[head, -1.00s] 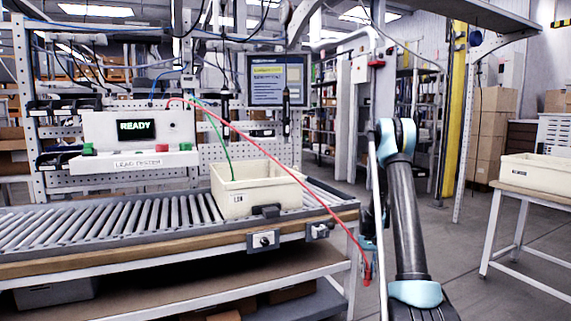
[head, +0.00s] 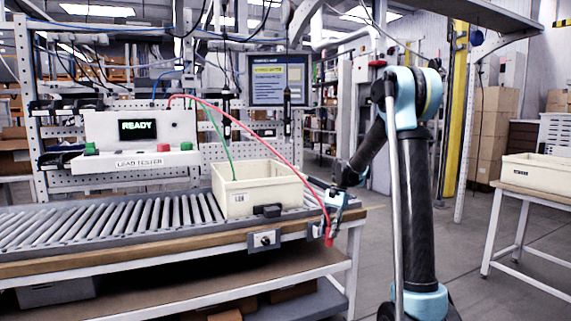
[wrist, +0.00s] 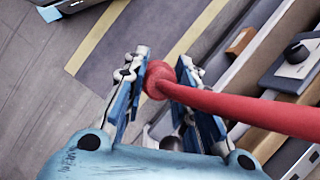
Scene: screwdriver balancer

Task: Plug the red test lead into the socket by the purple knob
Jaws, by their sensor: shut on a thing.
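My gripper (head: 334,208) is just off the right end of the roller conveyor. It is shut on the red test lead (head: 272,142), whose red end (head: 328,240) hangs below the jaws. In the wrist view my gripper (wrist: 162,72) has the lead's red end (wrist: 158,82) between its blue fingers, and the cable runs off to the right. The other end of the lead meets the white lead tester (head: 140,128), which reads READY. I cannot make out a purple knob. A small box with a dark knob (head: 264,240) is on the conveyor's front edge.
A cream bin (head: 258,190) stands on the rollers (head: 110,217), and a green lead (head: 219,140) runs into it. A monitor (head: 279,78) hangs behind. Another table with a bin (head: 545,170) is at the right.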

